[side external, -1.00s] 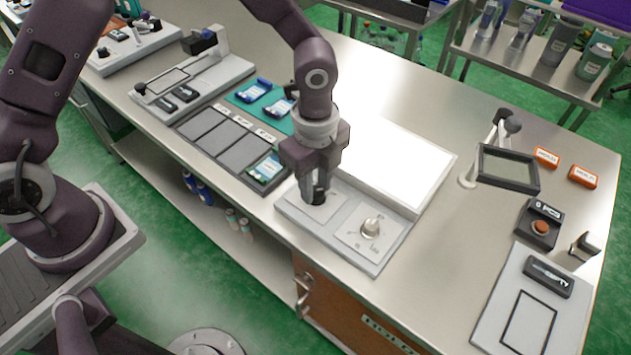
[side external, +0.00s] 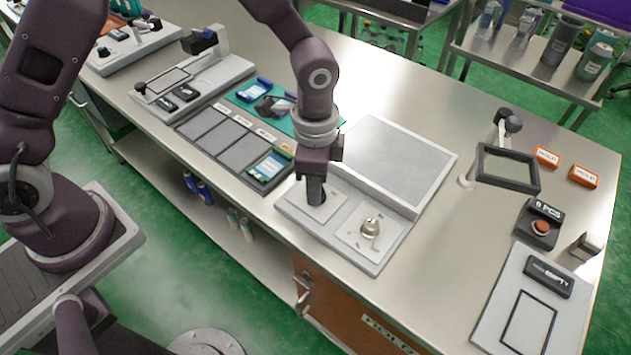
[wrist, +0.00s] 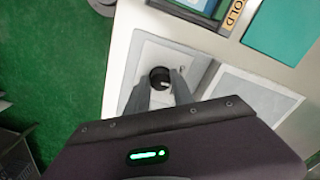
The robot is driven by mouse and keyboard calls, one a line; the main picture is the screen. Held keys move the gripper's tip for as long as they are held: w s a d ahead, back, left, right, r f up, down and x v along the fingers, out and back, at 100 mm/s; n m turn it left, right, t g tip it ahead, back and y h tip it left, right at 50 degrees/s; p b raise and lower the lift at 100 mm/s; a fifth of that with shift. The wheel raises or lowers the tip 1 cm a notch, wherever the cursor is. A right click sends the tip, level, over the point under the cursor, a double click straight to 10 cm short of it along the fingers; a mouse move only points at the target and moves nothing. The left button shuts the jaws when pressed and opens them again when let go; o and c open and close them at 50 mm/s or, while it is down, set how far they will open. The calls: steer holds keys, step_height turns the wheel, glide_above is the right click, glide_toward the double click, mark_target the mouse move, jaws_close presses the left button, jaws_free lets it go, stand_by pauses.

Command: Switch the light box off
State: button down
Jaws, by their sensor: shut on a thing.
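The light box (side external: 298,213) stands on the bench with its flat panel (side external: 395,165) grey and unlit. A round black knob (wrist: 160,76) with a pale mark sits on a white plate at one end of the box's control strip. My gripper (side external: 315,202) points down over that plate. In the wrist view its two fingers are on either side of the knob, shut on it. The side view hides the knob behind the fingers. A silver knob (side external: 371,226) is on the other plate of the strip, apart from my gripper. The grey panel also shows in the wrist view (wrist: 255,97).
A framed magnifier (side external: 508,168) on a stand, orange boxes (side external: 583,176) and a black button unit (side external: 540,223) are to the right. Bare bench lies between.

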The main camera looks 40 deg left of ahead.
steer(key=n, duration=0.5)
steer(key=shift+n, duration=0.3)
stand_by(0.4)
steer(key=c, duration=1.1)
jaws_free()
step_height(320, 180, up, 7)
steer(key=shift+r, duration=0.1)
